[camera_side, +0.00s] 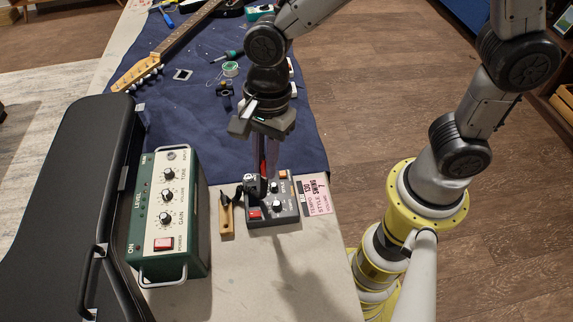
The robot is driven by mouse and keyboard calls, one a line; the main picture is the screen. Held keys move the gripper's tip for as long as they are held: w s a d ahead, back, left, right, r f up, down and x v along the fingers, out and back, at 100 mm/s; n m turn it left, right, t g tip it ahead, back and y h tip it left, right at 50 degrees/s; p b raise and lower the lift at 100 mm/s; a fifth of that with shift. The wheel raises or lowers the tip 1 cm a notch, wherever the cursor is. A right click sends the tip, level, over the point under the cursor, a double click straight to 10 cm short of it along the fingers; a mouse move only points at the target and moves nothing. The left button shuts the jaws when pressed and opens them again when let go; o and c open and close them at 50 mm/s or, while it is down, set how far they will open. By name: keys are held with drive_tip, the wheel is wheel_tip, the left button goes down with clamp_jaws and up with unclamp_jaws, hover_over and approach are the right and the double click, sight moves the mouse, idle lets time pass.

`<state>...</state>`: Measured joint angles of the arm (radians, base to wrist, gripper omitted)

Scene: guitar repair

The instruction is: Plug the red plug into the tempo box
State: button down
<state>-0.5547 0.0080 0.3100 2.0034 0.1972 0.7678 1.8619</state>
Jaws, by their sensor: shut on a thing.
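The tempo box (285,213), a small dark box with knobs and a red button, lies on the pale table right of centre. My gripper (266,165) points down over the back left part of this box. It is shut on the red plug (263,148), which shows only as a thin red strip between the fingers. A dark piece below the fingers overlaps the box's top in the picture. I cannot tell whether the plug touches the box or is in a socket; the fingers hide it.
A green amplifier box (171,212) with knobs and handles stands left of the tempo box. A wooden-handled tool (227,221) lies between them. A printed card (316,197) lies to the right. A black case (60,215) fills the left. A blue mat (190,110) holds a guitar neck (175,45).

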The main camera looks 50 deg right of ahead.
drive_tip(key=w+d+f, duration=0.2)
drive_tip(key=w+f, duration=0.2)
drive_tip(key=w, duration=0.4)
drive_tip(key=m, duration=0.1)
hover_over(247, 180)
drive_tip(key=d, duration=0.1)
drive_tip(key=shift+w+f, duration=0.2)
drive_tip(key=shift+f, duration=3.8)
drive_tip(key=shift+f, duration=1.45)
drive_tip(key=c, duration=0.8)
unclamp_jaws()
drive_tip(key=shift+o, duration=0.4)
drive_tip(key=o, duration=0.4)
drive_tip(key=shift+o, duration=0.2)
drive_tip(key=shift+r, duration=0.1)
